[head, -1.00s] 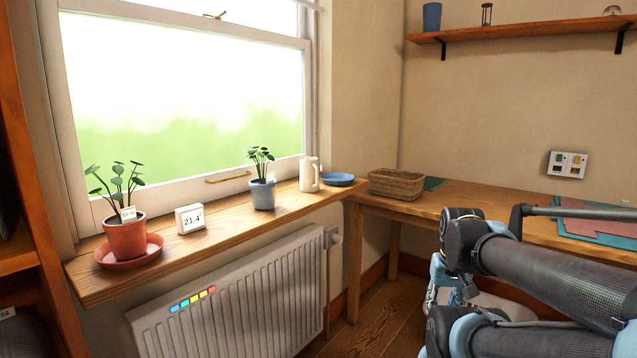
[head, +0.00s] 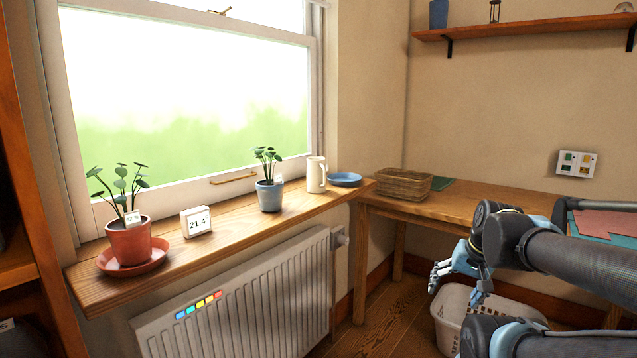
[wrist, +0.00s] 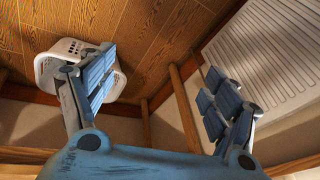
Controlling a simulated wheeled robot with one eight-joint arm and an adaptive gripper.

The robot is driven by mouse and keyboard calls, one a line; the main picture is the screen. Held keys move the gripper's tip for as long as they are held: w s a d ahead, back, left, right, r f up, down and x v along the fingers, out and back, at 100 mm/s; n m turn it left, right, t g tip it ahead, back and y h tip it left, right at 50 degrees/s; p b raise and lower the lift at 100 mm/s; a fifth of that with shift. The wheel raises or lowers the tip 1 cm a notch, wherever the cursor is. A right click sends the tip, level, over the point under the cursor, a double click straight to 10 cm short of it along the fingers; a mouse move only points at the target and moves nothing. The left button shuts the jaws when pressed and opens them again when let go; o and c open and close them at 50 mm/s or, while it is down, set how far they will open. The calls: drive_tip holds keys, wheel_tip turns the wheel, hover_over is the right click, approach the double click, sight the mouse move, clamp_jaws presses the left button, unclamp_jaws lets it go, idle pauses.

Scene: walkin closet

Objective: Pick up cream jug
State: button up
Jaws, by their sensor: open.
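The cream jug (head: 316,175) stands upright on the wooden windowsill (head: 235,232), near its right end. It sits between the plant in the blue pot (head: 270,194) and a blue dish (head: 344,179). My gripper (head: 460,277) is low at the right in the head view, below the desk top and well apart from the jug. The wrist view shows my gripper (wrist: 165,95) with its two fingers spread wide and nothing between them. The jug is not in the wrist view.
A wicker basket (head: 403,184) sits on the desk (head: 465,204). A terracotta pot (head: 130,240) and a white display (head: 196,221) stand on the sill, above a radiator (head: 245,300). A white laundry basket (head: 452,316) stands on the floor, also in the wrist view (wrist: 60,52).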

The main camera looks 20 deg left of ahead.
drive_tip(key=w+a+r+m+t+y, duration=0.4)
drive_tip(key=w+a+r, duration=0.45)
drive_tip(key=a, duration=0.45)
drive_tip(key=m+t+y, duration=0.3)
drive_tip(key=m+y, duration=0.4)
drive_tip(key=m, duration=0.6)
approach(321, 162)
drive_tip(key=s+d+f, duration=0.2)
drive_tip(key=s+d, duration=0.5)
drive_tip(key=s, duration=0.2)
drive_tip(key=w+a+m+t, duration=0.1)
drive_tip(key=w+a+m, duration=0.2)
drive_tip(key=w+a, duration=0.1)
drive_tip(key=w+a+r+m, duration=0.1)
drive_tip(key=w+a+m, duration=0.2)
drive_tip(key=w+a, duration=0.2)
drive_tip(key=w+a+m+t, duration=0.1)
drive_tip(key=w+a+m, duration=0.2)
drive_tip(key=w+a, duration=0.1)
drive_tip(key=shift+w+a+r+t+h, duration=0.2)
drive_tip(key=shift+a+t+h, duration=0.1)
drive_tip(key=shift+h, duration=0.1)
drive_tip(key=shift+x, duration=2.5)
drive_tip(key=shift+d+f, duration=0.1)
drive_tip(key=shift+f, duration=0.1)
clamp_jaws()
